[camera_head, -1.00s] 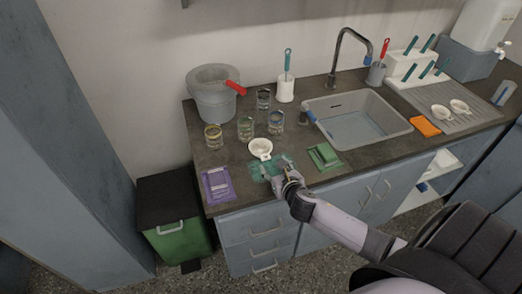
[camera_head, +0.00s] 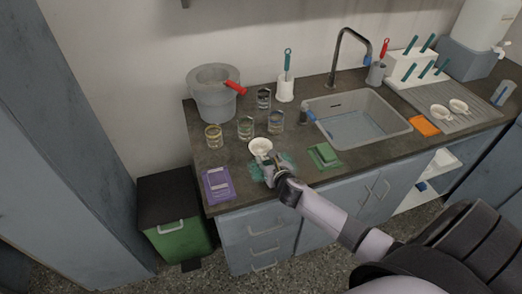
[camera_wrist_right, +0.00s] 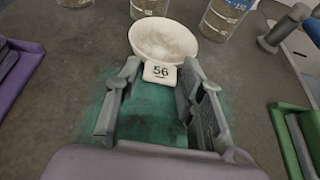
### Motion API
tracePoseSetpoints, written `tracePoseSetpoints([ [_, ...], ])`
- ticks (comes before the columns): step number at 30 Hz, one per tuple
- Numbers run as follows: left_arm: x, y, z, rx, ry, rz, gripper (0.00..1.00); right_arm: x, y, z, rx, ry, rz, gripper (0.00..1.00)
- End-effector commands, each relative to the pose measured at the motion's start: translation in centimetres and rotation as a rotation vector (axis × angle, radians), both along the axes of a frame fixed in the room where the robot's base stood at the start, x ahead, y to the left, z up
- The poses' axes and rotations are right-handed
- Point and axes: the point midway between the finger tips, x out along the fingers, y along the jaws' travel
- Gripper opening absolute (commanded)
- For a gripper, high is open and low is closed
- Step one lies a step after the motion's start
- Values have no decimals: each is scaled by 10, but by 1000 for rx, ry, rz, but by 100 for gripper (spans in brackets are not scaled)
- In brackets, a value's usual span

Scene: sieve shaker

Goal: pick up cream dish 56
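The cream dish 56 (camera_head: 260,147) sits on the dark counter in the head view. In the right wrist view the dish (camera_wrist_right: 162,38) is a round shallow bowl with a tab marked 56 (camera_wrist_right: 160,72) facing me. My right gripper (camera_wrist_right: 158,78) is open, its two fingers on either side of the tab; I cannot tell whether they touch it. It also shows in the head view (camera_head: 268,163), just in front of the dish. My left gripper is not in view.
A green stain (camera_head: 257,171) lies under my gripper. Several glass beakers (camera_head: 245,128) stand behind the dish. A purple pack (camera_head: 218,185) lies left and a green one (camera_head: 324,156) right. The sink (camera_head: 358,118) is farther right.

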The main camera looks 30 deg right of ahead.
Motion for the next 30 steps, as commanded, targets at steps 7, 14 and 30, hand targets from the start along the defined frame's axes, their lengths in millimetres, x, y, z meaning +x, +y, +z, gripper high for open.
tracePoseSetpoints([
  [7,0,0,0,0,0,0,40,0,0,0,0,0,0,17],
  [14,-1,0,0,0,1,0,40,0,0,0,0,0,0,2],
  [30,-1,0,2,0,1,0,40,0,-1,7,-2,-2,-1,0],
])
